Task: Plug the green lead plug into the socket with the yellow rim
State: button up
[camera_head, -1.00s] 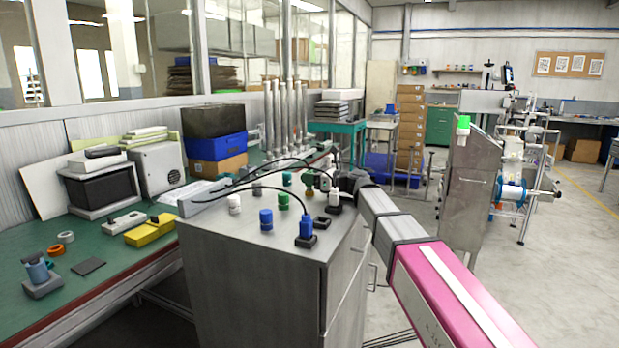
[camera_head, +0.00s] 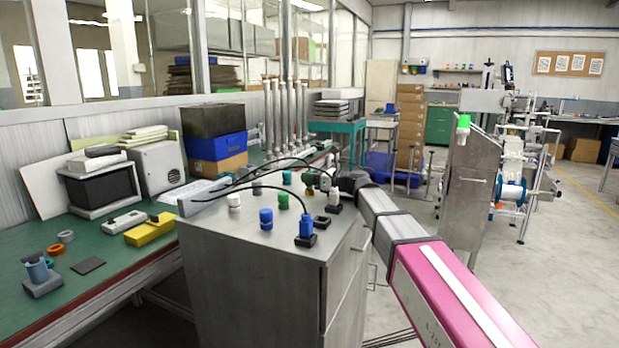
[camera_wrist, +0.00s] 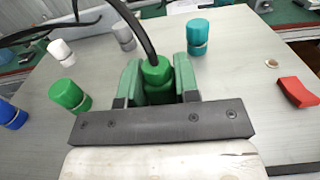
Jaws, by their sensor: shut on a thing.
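The green lead plug (camera_wrist: 156,70) is between the green fingers of my gripper (camera_wrist: 157,84) in the wrist view, with a black cable rising from its top. My gripper is shut on it. The plug's lower end is hidden by the fingers and the dark gripper bar. I cannot make out a socket with a yellow rim in either view.
Loose blue (camera_head: 266,219), green (camera_wrist: 69,95), white (camera_wrist: 60,50) and teal (camera_wrist: 197,38) cylinders and a red block (camera_wrist: 298,90) stand around. Cables arch over the top.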

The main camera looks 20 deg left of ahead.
jog(key=shift+f, duration=0.2)
jog(key=shift+r, duration=0.8)
dwell(2.7)
jog(key=shift+f, duration=0.75)
dwell(0.8)
jog(key=o, duration=0.6)
jog(key=shift+o, duration=0.2)
jog(key=shift+d, duration=0.1)
jog(key=shift+s+d, duration=0.15)
jog(key=shift+d, duration=1.65)
jog(key=shift+s+d, duration=0.2)
jog(key=shift+d, duration=1.6)
jog(key=shift+s+d, duration=0.15)
jog(key=shift+d, duration=1.65)
